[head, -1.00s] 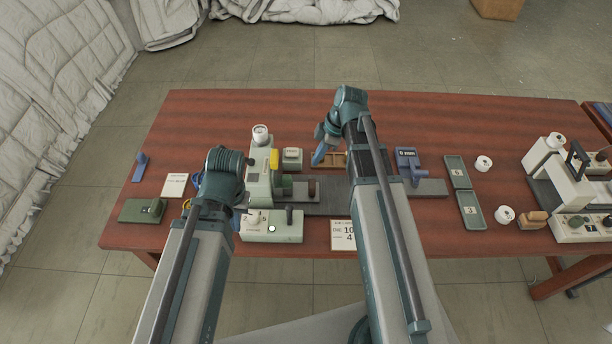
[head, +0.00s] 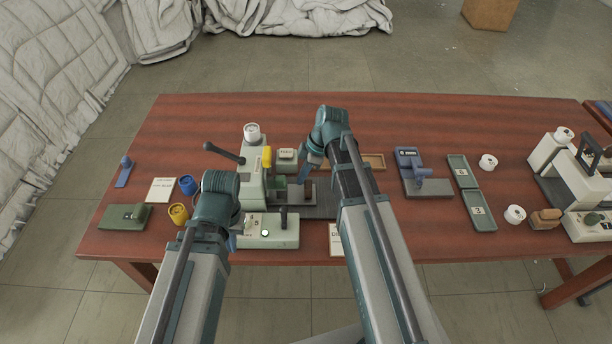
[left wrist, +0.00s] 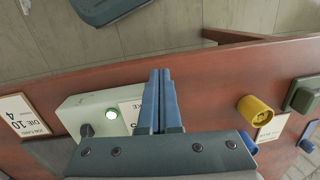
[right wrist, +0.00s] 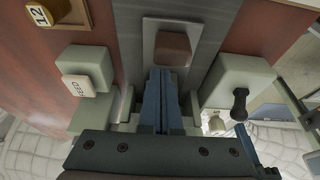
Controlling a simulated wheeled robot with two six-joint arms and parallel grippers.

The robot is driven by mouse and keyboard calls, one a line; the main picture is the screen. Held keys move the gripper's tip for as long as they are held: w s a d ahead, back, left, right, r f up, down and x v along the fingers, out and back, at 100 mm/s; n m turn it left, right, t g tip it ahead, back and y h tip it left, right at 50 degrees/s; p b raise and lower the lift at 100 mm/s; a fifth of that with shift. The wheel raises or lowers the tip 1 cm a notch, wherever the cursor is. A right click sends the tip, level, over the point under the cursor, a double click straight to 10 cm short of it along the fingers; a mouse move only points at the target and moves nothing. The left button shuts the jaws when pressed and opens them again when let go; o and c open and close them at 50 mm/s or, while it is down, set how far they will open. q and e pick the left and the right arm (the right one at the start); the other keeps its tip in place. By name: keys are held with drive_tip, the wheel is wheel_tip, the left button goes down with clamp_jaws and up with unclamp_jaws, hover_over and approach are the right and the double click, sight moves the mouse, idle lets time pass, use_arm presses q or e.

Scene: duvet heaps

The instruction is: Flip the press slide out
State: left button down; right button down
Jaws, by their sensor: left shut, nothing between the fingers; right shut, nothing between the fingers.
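The press (head: 253,180) is a pale green machine with a white top and a yellow piece at its side. Its slide, a pale plate carrying a brown block (head: 309,190), lies on the dark grey track (head: 322,208) to the press's right. The slide plate also shows in the right wrist view (right wrist: 150,45). My right gripper (head: 303,174) is shut and empty between press and block. In the right wrist view its tips (right wrist: 161,72) are close to the block; I cannot tell whether they touch. My left gripper (left wrist: 160,73) is shut and empty over the control box (left wrist: 90,115), mostly hidden in the head view.
A black-knobbed lever (head: 222,152) sticks out left of the press. Blue (head: 187,185) and yellow (head: 178,214) cups stand at left. A blue stamp-like device (head: 422,172) and green trays (head: 478,212) lie right. The table's back strip is clear.

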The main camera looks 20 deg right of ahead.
use_arm(q)
drive_tip(key=shift+f, duration=0.2)
use_arm(e)
drive_tip(key=shift+f, duration=0.2)
drive_tip(key=s+d, duration=0.1)
drive_tip(key=d, duration=0.2)
drive_tip(key=s+d, duration=0.1)
drive_tip(key=d, duration=0.2)
drive_tip(key=s+d, duration=0.1)
drive_tip(key=d, duration=0.3)
use_arm(q)
drive_tip(key=shift+r, duration=0.1)
use_arm(e)
drive_tip(key=shift+r, duration=0.1)
